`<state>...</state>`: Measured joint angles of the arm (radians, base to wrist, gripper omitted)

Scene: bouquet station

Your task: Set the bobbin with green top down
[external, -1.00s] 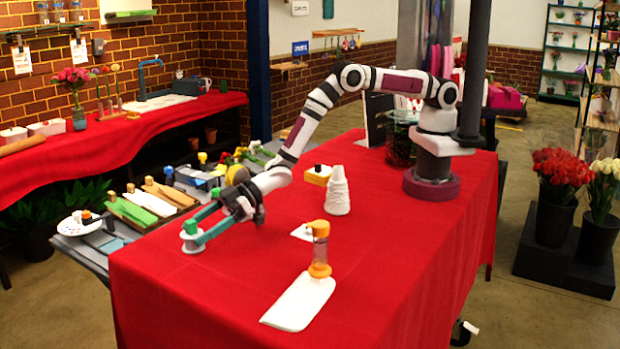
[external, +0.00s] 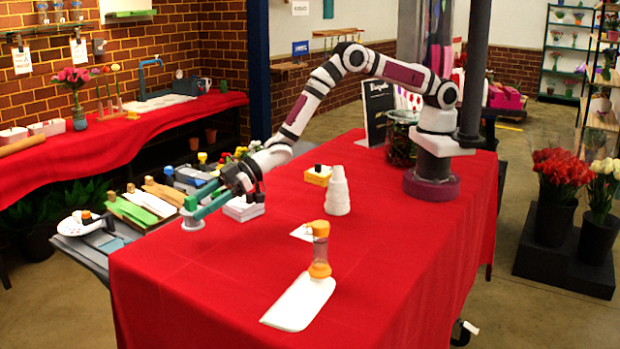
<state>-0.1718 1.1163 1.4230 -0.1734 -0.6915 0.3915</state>
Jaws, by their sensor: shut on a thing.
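The bobbin with green top (external: 191,222) is in the external view, near the left edge of the red table. It has a pale round base and a green top. My gripper (external: 196,208) is shut on it, with teal fingers on either side just below the green top. The fingers hide part of the bobbin's middle. The bobbin looks about upright. I cannot tell whether its base touches the table or hangs slightly above it.
A white block or stack (external: 244,209) sits beside my gripper. The table's front left is clear.

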